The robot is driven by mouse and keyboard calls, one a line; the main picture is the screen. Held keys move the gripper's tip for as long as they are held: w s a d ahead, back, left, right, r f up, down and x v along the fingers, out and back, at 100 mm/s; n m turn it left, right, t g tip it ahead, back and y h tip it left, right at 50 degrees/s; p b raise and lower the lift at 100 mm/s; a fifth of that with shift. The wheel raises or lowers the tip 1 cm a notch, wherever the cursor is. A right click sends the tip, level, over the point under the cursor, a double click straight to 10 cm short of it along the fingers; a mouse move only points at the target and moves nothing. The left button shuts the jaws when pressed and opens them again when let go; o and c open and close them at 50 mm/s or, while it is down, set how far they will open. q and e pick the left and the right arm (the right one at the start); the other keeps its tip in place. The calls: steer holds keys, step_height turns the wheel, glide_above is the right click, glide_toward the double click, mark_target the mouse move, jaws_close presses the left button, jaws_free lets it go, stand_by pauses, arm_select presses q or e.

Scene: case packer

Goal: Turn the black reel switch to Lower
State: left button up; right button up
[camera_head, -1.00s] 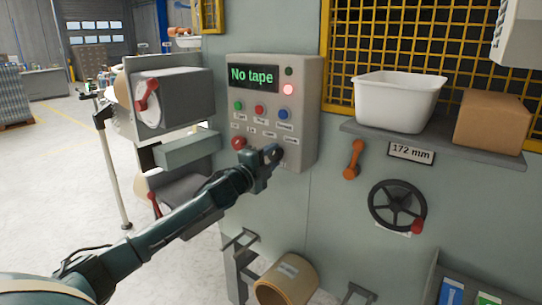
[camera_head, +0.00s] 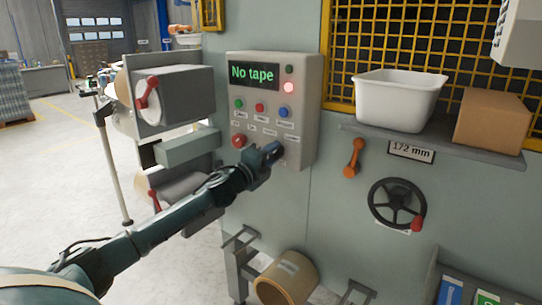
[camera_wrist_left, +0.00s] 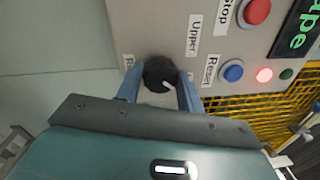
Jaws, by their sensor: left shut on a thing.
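The black reel switch (camera_wrist_left: 158,72) is a round knob with a white pointer mark, low on the control panel (camera_head: 307,130). In the left wrist view it sits between the two blue fingers of my left gripper (camera_wrist_left: 159,82), which is shut on it. An "Upper" label (camera_wrist_left: 194,36) shows near the knob; I cannot read a Lower label. My right gripper is out of view.
The panel screen (camera_head: 252,76) reads "No tape" and a red lamp (camera_head: 288,87) is lit. A red button (camera_head: 239,141) sits left of my gripper. A shelf with a white bin (camera_head: 398,100) and a handwheel (camera_head: 397,204) are to the right.

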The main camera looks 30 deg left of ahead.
arm_select(q)
steer(key=o, duration=1)
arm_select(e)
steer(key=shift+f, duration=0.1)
arm_select(q)
steer(key=shift+s+f, duration=0.1)
steer(key=shift+s, duration=0.1)
steer(key=s+b, duration=0.1)
steer(key=s, duration=0.3)
steer(key=s+b, duration=0.2)
steer(key=s, duration=0.2)
steer(key=s+f+b, duration=0.1)
steer(key=s, duration=0.3)
steer(key=shift+s+a, duration=0.3)
steer(key=shift+a, duration=0.1)
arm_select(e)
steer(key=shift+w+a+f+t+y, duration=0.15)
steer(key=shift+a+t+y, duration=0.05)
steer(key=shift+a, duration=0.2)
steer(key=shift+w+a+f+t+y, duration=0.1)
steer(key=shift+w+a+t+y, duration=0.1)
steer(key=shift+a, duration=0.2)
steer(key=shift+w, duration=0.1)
